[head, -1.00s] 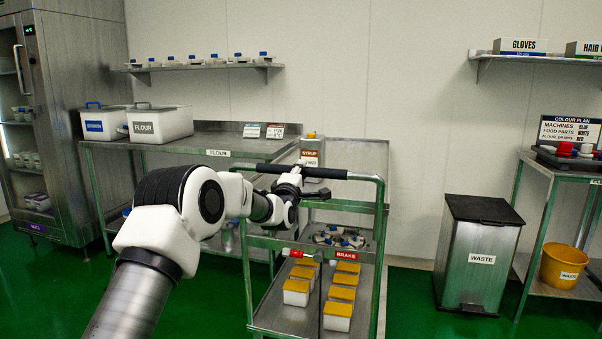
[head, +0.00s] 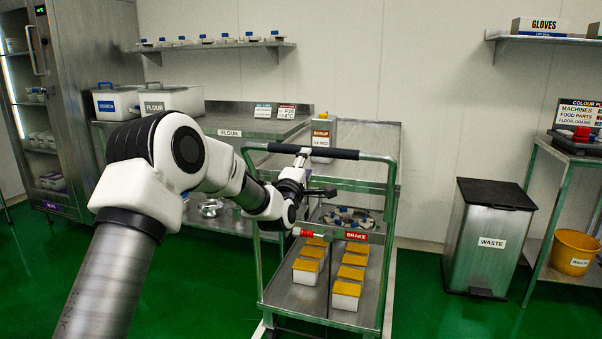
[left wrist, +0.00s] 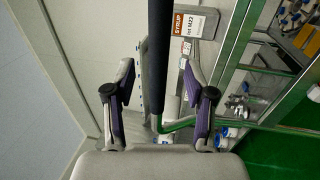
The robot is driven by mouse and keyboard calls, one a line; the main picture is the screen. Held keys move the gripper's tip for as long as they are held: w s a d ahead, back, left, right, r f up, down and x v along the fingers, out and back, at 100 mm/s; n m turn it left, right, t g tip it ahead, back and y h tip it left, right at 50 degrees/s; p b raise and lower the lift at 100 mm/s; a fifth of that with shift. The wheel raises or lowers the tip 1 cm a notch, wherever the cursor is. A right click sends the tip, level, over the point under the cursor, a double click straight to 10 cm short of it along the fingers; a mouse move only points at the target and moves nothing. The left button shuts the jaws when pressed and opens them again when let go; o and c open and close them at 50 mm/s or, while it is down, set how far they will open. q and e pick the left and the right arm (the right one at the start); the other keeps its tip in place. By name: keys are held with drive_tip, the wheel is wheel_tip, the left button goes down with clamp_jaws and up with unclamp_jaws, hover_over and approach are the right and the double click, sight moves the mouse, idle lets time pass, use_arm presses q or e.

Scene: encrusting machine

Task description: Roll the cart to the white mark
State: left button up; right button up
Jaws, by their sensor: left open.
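The cart (head: 391,230) has a green frame, metal decks and a black push bar (head: 335,154). My left gripper (head: 312,172) is at the left part of this bar. In the left wrist view the black bar (left wrist: 158,50) runs between the two open fingers, with gaps on both sides. A red-ended brake lever (head: 311,233) with a BRAKE label sits below the bar. Pale strips show on the floor at the cart's base (head: 262,328); I cannot tell if they are the white mark. My right gripper is not in view.
The cart carries yellow-lidded tubs (head: 346,290). A waste bin (head: 485,240) and a side table (head: 560,170) stand right. Green floor (head: 440,315) is open in front.

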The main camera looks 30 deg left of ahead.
use_arm(q)
drive_tip(key=v, duration=0.4)
drive_tip(key=shift+s+d+f, duration=0.1)
drive_tip(key=shift+s+f, duration=0.05)
drive_tip(key=shift+s, duration=0.2)
